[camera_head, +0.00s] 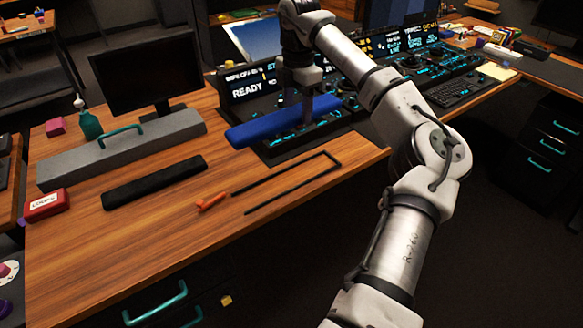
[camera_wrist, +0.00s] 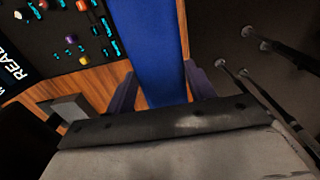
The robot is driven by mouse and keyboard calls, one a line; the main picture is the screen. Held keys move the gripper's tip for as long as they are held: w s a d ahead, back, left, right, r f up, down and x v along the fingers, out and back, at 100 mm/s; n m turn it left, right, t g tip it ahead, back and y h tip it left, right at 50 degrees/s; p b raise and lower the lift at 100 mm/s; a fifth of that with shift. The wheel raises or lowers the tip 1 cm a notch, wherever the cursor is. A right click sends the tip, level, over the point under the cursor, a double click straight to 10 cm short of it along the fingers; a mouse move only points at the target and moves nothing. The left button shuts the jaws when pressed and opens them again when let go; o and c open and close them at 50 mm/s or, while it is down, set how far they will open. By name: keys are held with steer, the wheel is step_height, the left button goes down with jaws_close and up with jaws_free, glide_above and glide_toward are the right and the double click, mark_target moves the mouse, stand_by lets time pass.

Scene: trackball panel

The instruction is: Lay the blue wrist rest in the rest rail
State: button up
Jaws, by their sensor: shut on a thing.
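The blue wrist rest (camera_head: 262,128) is a long padded bar. My gripper (camera_head: 306,108) is shut on it near its right part and holds it over the front of the control panel. In the wrist view the blue wrist rest (camera_wrist: 150,45) runs up between the two dark fingers of my gripper (camera_wrist: 160,92). A thin black three-sided frame, which looks like the rest rail (camera_head: 293,188), lies on the wood in front of the panel, nearer the desk's front edge. It looks empty, with its open end to the left. Whether the bar touches the panel cannot be told.
An orange object (camera_head: 211,200) lies by the frame's open end. A black padded bar (camera_head: 155,182) and a grey case (camera_head: 120,150) with a teal handle lie to the left. The control panel (camera_head: 300,138) stands behind. Bare wood lies in front.

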mark_target(297, 176)
step_height(297, 176, down, 19)
steer(key=p, duration=0.2)
steer(key=shift+s+f+p, duration=0.1)
steer(key=shift+p, duration=0.2)
steer(key=shift+f, duration=0.15)
steer(key=o, duration=1.2)
